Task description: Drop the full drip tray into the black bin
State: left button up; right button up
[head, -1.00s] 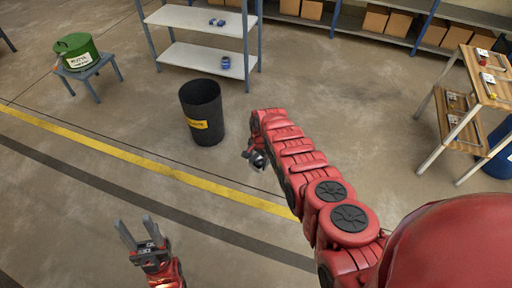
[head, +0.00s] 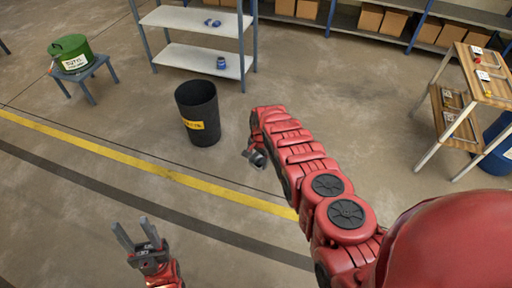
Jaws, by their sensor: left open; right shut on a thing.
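The black bin (head: 196,100) with a yellow label stands upright on the floor, left of my outstretched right arm. My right gripper (head: 255,158) is to the right of the bin and nearer to me, apart from it. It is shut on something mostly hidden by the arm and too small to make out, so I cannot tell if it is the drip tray. My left gripper (head: 136,234) is open and empty at the lower left, above the floor.
A green container (head: 70,50) sits on a small blue-grey stool (head: 80,76) at the left. A grey shelf (head: 187,57) with blue items stands behind the bin. A wooden rack (head: 454,118) and a blue barrel (head: 498,150) are at the right. The floor around the bin is clear.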

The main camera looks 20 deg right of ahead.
jog(key=shift+f, duration=0.1)
jog(key=shift+s, duration=0.1)
jog(key=shift+d, duration=0.15)
dwell(0.3)
jog(key=shift+d, duration=0.1)
jog(key=shift+d, duration=0.15)
jog(key=shift+d+n, duration=0.3)
jog(key=shift+d, duration=0.05)
jog(key=shift+s+d, duration=0.1)
jog(key=shift+d, duration=0.1)
